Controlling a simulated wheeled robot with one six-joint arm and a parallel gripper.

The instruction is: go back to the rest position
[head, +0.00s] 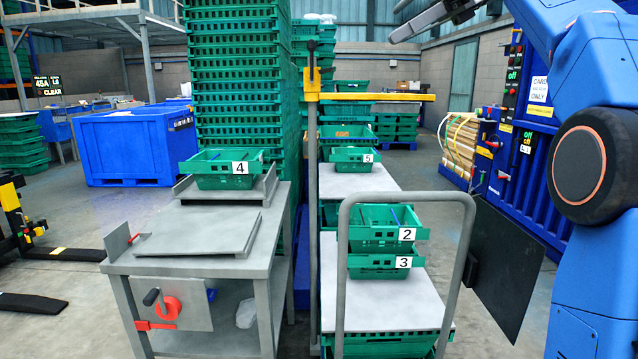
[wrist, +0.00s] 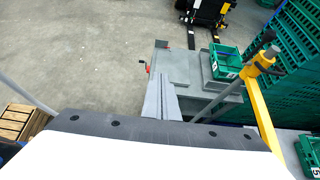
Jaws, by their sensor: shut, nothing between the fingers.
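My gripper (wrist: 161,78) shows in the wrist view as two grey fingers lying together, shut with nothing between them. It is in the air, above and apart from the grey metal table (wrist: 190,68). In the head view my blue arm is raised at the top right, and a grey part at its end (head: 418,22) reaches left, partly cut off by the frame. The crate marked 4 (head: 222,172) stands on the table's back part; it also shows in the wrist view (wrist: 226,62).
A trolley (head: 420,290) with a grey handle carries green crates marked 2 (head: 385,222) and 3 (head: 376,262). Crate 5 (head: 352,158) stands behind. A post with a yellow crossbar (head: 375,97) rises near tall crate stacks (head: 237,80). Blue cabinets stand right; floor at left is partly open.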

